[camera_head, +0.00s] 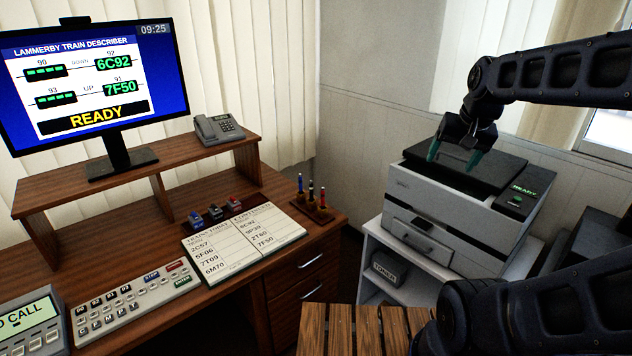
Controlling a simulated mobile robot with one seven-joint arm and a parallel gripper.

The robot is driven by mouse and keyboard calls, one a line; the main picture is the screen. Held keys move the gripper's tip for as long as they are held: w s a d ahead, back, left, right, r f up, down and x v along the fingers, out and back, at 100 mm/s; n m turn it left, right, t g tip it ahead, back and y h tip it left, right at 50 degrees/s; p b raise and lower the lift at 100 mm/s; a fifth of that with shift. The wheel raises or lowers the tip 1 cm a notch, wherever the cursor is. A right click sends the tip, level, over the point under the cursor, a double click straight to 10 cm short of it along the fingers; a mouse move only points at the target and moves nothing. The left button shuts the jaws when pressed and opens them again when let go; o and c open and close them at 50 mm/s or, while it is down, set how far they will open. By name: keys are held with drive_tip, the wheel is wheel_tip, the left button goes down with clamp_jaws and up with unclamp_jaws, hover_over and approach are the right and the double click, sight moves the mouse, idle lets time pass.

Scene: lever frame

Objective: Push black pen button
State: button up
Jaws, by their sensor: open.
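The black pen (311,188) stands upright in a small wooden holder (325,215) at the right end of the desk. A blue pen (300,186) is on its left and a red pen (322,197) on its right. The button on the black pen's top is too small to make out clearly. My gripper (454,156) is open, with teal fingertips pointing down. It is over the printer top, to the right of the pens and apart from them. Nothing shows between its fingers.
A printer (420,195) stands on a white shelf unit right of the desk. Several small items, including a red stamp-like one (235,201), and a timetable sheet (245,243) lie left of the pens.

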drive_tip(key=o, duration=0.4)
drive_tip(key=w+m, duration=0.1)
drive_tip(key=w, duration=0.1)
drive_tip(key=w+a+r+m, duration=0.1)
drive_tip(key=w, duration=0.1)
drive_tip(key=w+m, duration=0.1)
drive_tip(key=w, duration=0.1)
drive_tip(key=shift+w+a+r+g+y, duration=0.15)
drive_tip(key=shift+w+a+g+y, duration=0.2)
drive_tip(key=shift+w+g+y, duration=0.05)
drive_tip(key=w+a+m+g, duration=0.1)
drive_tip(key=w+a+m, duration=0.25)
drive_tip(key=w, duration=0.55)
drive_tip(key=m+g+h, duration=0.2)
drive_tip(key=m, duration=1.6)
hover_over(311, 182)
wheel_tip(311, 182, down, 23)
drive_tip(key=f, duration=0.9)
drive_tip(key=shift+w+f, duration=0.25)
drive_tip(key=shift+w, duration=0.05)
